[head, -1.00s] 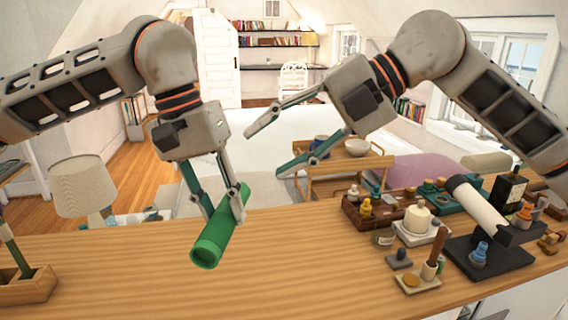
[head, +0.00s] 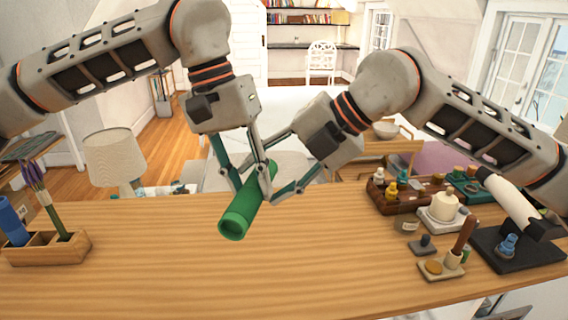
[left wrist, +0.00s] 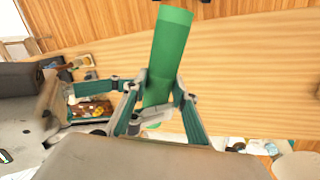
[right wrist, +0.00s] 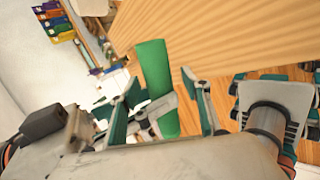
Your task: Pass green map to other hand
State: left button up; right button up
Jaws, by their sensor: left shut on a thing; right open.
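The green map (head: 243,214) is a rolled green tube, held tilted above the wooden table, its open end toward the front. My left gripper (head: 254,184) is shut on its upper part; the left wrist view shows the tube (left wrist: 168,55) between the fingers. My right gripper (head: 270,187) is open beside the map, coming from the right, its fingers close to the tube and to the left fingers. In the right wrist view the tube (right wrist: 155,75) lies between the spread right fingers (right wrist: 172,105). The fingers partly hide the tube's far end.
The wooden table (head: 320,255) is clear around the map. A wooden organizer (head: 45,250) with a blue roll stands at the left. A candle (head: 446,207), bottles, a stamp and a white cylinder on a black base (head: 515,250) crowd the right. A lamp (head: 115,158) stands behind.

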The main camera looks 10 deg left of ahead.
jog(key=shift+a+f, duration=0.4)
jog(key=shift+a, duration=0.05)
jog(key=c, duration=1.2)
pick_arm(q)
jog(key=o, duration=1.2)
jog(key=shift+c, duration=0.2)
jog(key=shift+r, duration=0.1)
